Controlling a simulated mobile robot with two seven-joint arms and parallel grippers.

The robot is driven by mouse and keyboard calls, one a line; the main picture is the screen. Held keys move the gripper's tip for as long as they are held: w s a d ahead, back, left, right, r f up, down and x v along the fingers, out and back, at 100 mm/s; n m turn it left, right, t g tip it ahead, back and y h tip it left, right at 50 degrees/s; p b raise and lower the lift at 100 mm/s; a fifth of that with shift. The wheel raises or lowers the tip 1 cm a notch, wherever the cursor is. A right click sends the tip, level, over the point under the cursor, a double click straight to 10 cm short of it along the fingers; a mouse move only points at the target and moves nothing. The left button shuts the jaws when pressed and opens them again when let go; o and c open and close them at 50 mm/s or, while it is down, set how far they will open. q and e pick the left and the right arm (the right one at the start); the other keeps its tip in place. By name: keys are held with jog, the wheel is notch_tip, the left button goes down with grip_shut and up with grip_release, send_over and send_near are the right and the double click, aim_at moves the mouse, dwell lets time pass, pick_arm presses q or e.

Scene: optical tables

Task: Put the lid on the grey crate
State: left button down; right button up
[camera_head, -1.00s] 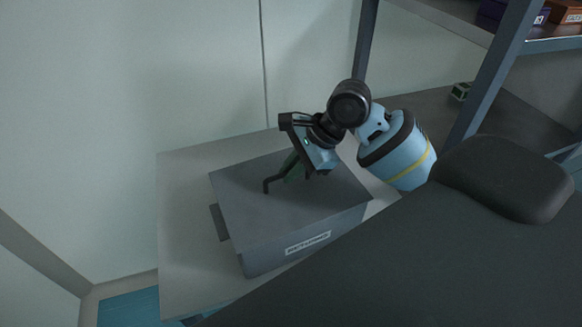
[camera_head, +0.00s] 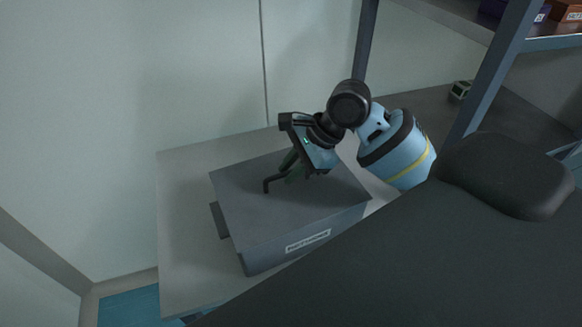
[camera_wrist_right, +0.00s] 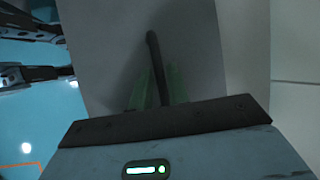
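The grey crate (camera_head: 262,259) stands on a light table, with a white label on its front wall. The flat grey lid (camera_head: 240,195) lies over the crate's top, its edges lined up with the walls. I cannot tell whether it is fully seated. A dark bar handle (camera_head: 268,187) rises from the lid; it also shows in the right wrist view (camera_wrist_right: 155,58). My right gripper (camera_head: 290,172) is at this handle, its green fingers on either side of the bar. Whether they press on it or stand slightly apart is unclear.
The light tabletop (camera_head: 185,265) is bare to the left of the crate. A pale wall (camera_head: 130,90) stands behind. A shelf rack with a dark post (camera_head: 490,75) is at the right, with a small box (camera_head: 461,90) on its lower shelf.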

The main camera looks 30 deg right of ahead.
jog(key=o, duration=0.3)
jog(key=v, duration=0.7)
jog(key=shift+s+d+r, duration=0.1)
jog(key=shift+d+r, duration=0.1)
jog(key=shift+r, duration=0.15)
jog(key=shift+s+f, duration=0.1)
dwell(0.5)
